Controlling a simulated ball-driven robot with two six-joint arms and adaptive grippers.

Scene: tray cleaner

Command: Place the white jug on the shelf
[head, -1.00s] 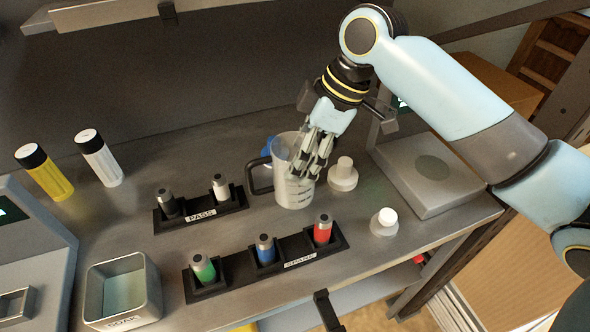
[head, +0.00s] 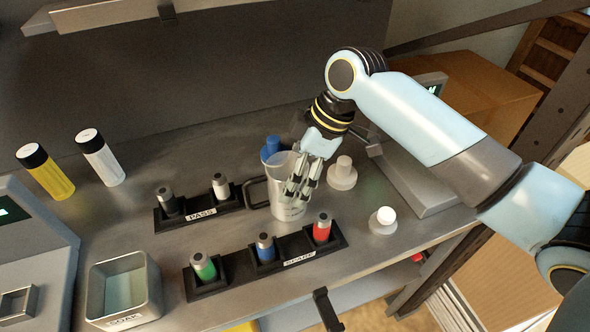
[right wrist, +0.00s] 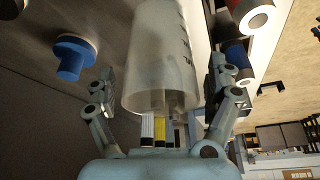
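The white jug (head: 283,208) is upright over the right half of the bench, its dark handle (head: 252,192) pointing left. My right gripper (head: 296,190) comes from the right, its fingers at the jug's side in the head view. In the right wrist view the jug (right wrist: 160,60) fills the space between the two fingers (right wrist: 160,90), one close along each side; the hold looks closed on it. Whether its base touches the bench is unclear. A shelf (head: 110,14) shows at the top left. My left gripper is not in view.
The PASS rack (head: 200,214) and SPARE rack (head: 285,262) with vials stand left of and in front of the jug. A blue-topped piece (head: 271,146) and pale knobs (head: 342,172) (head: 383,220) are close by. Bottles (head: 100,158) and a SOAK bin (head: 125,290) stand left.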

